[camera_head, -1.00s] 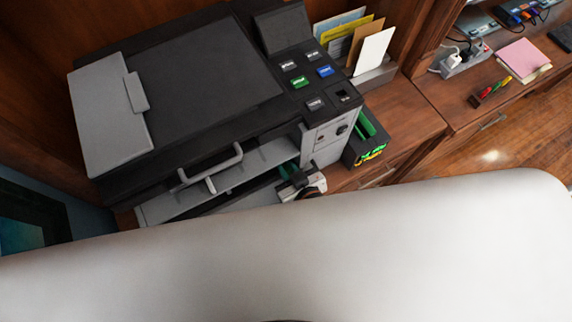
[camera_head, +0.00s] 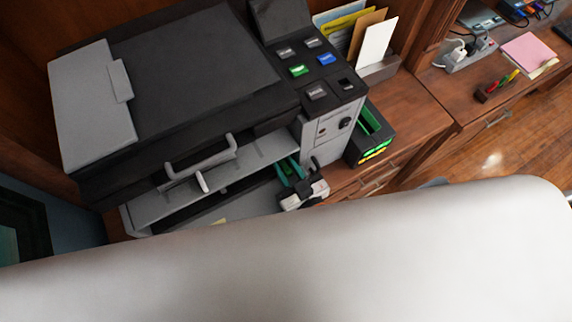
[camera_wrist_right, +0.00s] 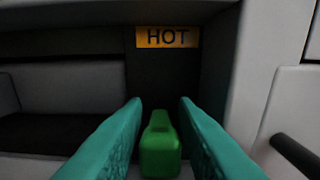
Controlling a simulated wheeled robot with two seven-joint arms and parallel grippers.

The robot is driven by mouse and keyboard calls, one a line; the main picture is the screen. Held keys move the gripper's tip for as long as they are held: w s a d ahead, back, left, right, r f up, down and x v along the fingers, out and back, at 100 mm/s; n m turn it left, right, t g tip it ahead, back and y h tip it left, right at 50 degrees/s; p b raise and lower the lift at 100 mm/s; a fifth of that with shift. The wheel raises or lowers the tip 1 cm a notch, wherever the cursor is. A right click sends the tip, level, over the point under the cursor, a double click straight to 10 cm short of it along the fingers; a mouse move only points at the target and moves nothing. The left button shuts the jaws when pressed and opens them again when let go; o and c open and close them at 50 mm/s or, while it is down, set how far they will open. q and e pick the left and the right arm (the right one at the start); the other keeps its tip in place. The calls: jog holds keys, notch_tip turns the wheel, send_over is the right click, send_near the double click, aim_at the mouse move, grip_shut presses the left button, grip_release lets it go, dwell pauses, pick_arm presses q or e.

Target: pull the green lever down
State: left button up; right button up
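The green lever (camera_wrist_right: 160,152) stands low in a dark recess in the right wrist view, below a yellow "HOT" label (camera_wrist_right: 167,37). My right gripper (camera_wrist_right: 160,104) is open, with one teal finger on each side of the lever. Dark gaps show between the fingertips and the lever, so it is not clasped there. In the head view the right gripper (camera_head: 290,172) reaches into the front opening of the grey and black printer (camera_head: 205,65), near its right end. The lever cannot be made out in the head view. My left gripper is not in view.
A dark handle (camera_wrist_right: 296,154) is on the light panel to the right in the wrist view. A black and green box (camera_head: 370,135) stands right of the printer. Envelopes (camera_head: 375,45) stand behind it. A large pale surface fills the lower head view.

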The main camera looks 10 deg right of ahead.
jog(key=b+v, duration=0.2)
jog(key=v, duration=1)
dwell(0.4)
